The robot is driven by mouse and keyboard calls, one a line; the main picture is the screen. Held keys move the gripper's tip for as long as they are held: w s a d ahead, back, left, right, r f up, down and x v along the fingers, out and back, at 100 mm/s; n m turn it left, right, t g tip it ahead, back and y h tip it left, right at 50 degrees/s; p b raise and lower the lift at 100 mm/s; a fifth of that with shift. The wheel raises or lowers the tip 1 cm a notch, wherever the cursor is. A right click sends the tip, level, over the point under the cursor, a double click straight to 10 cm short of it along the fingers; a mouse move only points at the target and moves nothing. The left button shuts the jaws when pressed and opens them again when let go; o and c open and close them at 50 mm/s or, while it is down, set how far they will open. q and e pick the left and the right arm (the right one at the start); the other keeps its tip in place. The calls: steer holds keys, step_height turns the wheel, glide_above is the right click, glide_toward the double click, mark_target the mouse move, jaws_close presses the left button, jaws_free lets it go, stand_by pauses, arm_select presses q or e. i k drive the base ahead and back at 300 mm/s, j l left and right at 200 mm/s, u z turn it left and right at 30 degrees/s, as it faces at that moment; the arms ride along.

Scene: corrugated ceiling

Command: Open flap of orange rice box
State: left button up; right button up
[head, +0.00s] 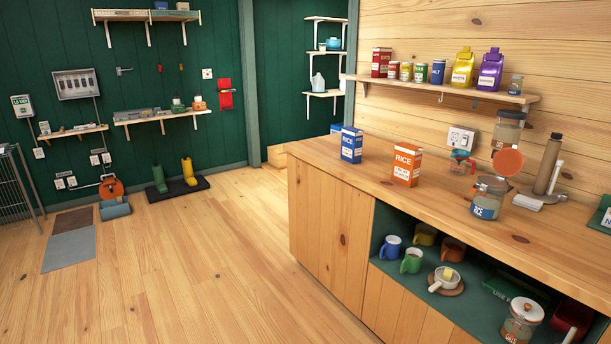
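The orange rice box (406,166) stands upright on the wooden counter (450,187), with a white band and "RICE" lettering on its front. Its top looks closed, but the flap is too small to tell clearly. It stands apart from its neighbours, and nothing touches it. Neither my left gripper nor my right gripper is in the head view.
A blue box (351,146) stands left of the rice box. A shelf (440,88) with packages hangs above. Counter between box and jar is clear.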

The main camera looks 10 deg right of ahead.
mark_target(409, 146)
steer(key=i+j+z, duration=0.4)
steer(key=j+z, duration=0.15)
steer(key=i+j+z, duration=0.1)
steer(key=j+z, duration=0.15)
steer(key=i+j+z, duration=0.1)
steer(key=j+z, duration=0.15)
steer(key=j, duration=0.15)
